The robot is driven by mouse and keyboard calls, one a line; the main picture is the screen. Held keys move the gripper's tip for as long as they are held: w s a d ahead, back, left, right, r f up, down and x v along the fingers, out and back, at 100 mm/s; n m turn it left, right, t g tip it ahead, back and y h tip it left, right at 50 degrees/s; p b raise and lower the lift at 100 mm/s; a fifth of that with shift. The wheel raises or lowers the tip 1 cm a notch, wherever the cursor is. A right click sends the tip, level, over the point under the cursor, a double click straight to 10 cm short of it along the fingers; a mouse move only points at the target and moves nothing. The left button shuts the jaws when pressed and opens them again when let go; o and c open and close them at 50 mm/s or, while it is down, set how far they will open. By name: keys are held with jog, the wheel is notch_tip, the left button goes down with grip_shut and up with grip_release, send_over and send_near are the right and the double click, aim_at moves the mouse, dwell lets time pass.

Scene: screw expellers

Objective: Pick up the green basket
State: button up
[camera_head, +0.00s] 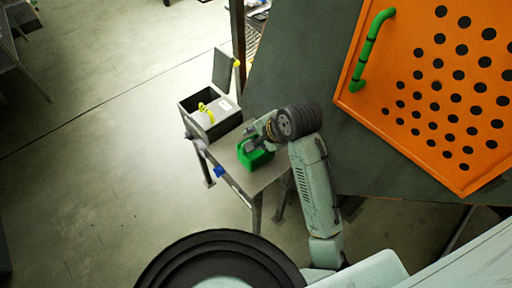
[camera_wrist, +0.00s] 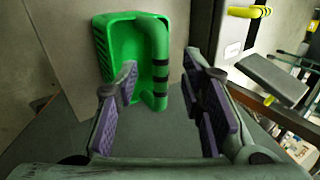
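The green basket (camera_head: 257,159) sits on a small grey table (camera_head: 232,172) in the head view, partly hidden by my gripper (camera_head: 254,141). In the wrist view the basket (camera_wrist: 122,42) is at the upper left, with its green, black-banded handle (camera_wrist: 159,58) on its right side. My gripper (camera_wrist: 161,64) is open, with purple pads on both fingers. The left finger overlaps the basket's opening and the right finger is to the right of the handle. The handle shows between the fingertips. I cannot tell whether either finger touches it.
A grey box (camera_head: 211,121) with an open lid and a yellow handle stands on the table's far end, beyond the basket. A large orange perforated panel (camera_head: 405,75) with a green handle is to the right of my arm. Open floor lies left of the table.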

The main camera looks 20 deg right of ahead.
jog(key=shift+x, duration=1.4)
jog(key=shift+c, duration=0.2)
grip_shut()
